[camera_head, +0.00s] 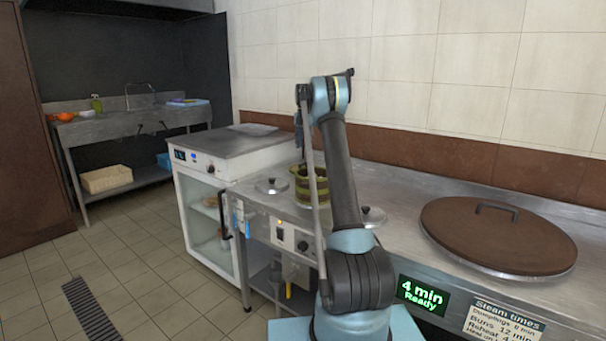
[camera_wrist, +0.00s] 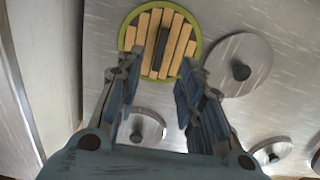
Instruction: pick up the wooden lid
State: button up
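A round lid of wooden slats (camera_wrist: 171,53) with a dark bar handle (camera_wrist: 161,48) shows at the top of the wrist view, inside a green rim. In the head view, a yellow-and-dark banded pot (camera_head: 300,190) stands on the steel counter, partly hidden by my arm; its top is hard to make out. My gripper (camera_wrist: 159,64) is open and empty, with its fingertips apart on either side of the lower part of the slatted lid in the picture. It looks to be above the lid, not touching it.
Steel lids (camera_wrist: 255,52) with black knobs lie around the slatted lid; another (camera_head: 270,187) is left of the pot in the head view. A large brown round lid (camera_head: 490,240) covers the counter's right side. A tiled wall (camera_head: 450,60) stands behind.

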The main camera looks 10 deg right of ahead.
notch_tip(320, 180, down, 10)
jog(key=shift+f, duration=0.1)
grip_shut()
dwell(0.5)
